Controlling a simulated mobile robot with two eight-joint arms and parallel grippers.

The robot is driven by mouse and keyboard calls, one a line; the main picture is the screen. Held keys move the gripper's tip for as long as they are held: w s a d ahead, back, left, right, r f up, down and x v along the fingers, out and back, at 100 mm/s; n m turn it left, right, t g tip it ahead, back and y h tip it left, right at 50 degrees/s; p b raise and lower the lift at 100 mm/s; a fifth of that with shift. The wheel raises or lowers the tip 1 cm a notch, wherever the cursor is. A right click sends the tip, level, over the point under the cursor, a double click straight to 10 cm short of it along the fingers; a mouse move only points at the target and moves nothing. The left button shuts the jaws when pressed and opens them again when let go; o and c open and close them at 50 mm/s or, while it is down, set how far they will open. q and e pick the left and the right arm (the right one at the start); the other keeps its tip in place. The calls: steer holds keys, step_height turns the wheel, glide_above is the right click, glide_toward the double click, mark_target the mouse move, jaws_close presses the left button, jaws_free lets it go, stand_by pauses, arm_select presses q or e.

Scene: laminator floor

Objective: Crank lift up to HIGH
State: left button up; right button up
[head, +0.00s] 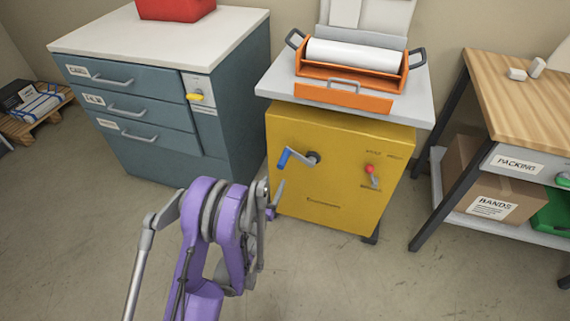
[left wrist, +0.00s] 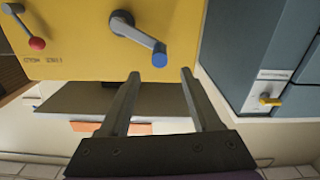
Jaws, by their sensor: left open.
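The lift is a yellow cabinet (head: 330,190) with a pale top (head: 425,100); it also fills the top of the left wrist view (left wrist: 70,60). A grey crank (head: 312,158) with a blue handle (head: 283,158) is on its front, handle out to the left. In the left wrist view the crank arm (left wrist: 135,30) ends in the blue handle (left wrist: 160,56). My left gripper (head: 278,197) is open in front of the cabinet, below the handle. Its fingertips (left wrist: 160,74) are apart, with the handle just beyond the gap, not gripped. My right gripper is out of view.
A red-knobbed lever (head: 370,172) with small, unreadable labels is right of the crank. An orange laminator (head: 345,95) with a white roll sits on top. A blue-grey drawer cabinet (head: 150,130) stands left, a wooden packing table (head: 510,100) right. Floor in front is clear.

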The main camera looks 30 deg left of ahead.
mark_target(282, 163)
arm_select(q)
steer(key=w+p, duration=0.1)
steer(key=p, duration=0.1)
steer(key=w+r+p, duration=0.1)
steer(key=shift+a+p, duration=0.2)
steer(key=shift+p, duration=0.2)
steer(key=x, duration=0.4)
steer(key=b+x, duration=0.1)
steer(key=x, duration=0.2)
steer(key=shift+f, duration=0.4)
steer(key=shift+w+a, duration=0.15)
steer(key=shift+w, duration=0.4)
steer(key=shift+r, duration=0.1)
jaws_close()
